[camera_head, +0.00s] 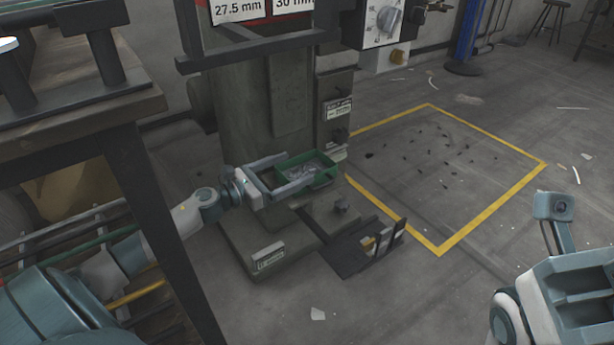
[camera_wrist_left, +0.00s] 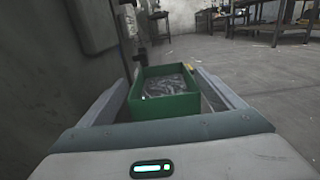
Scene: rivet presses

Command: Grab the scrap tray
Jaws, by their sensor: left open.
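The scrap tray (camera_head: 325,180) is a small green open box with grey metal scrap in it, at the foot of the press column. My left gripper (camera_head: 301,168) is open, with one finger along each side of the tray in the head view. In the left wrist view the tray (camera_wrist_left: 165,107) sits between the two spread fingers (camera_wrist_left: 168,92). A gap shows between the tray and the right finger; I cannot tell whether the left finger touches it.
The press column (camera_head: 240,115) stands right behind the tray, above a grey base (camera_head: 270,235). A workbench (camera_head: 75,110) with a dark leg is at the left. The yellow-outlined floor (camera_head: 440,190) holds only small debris.

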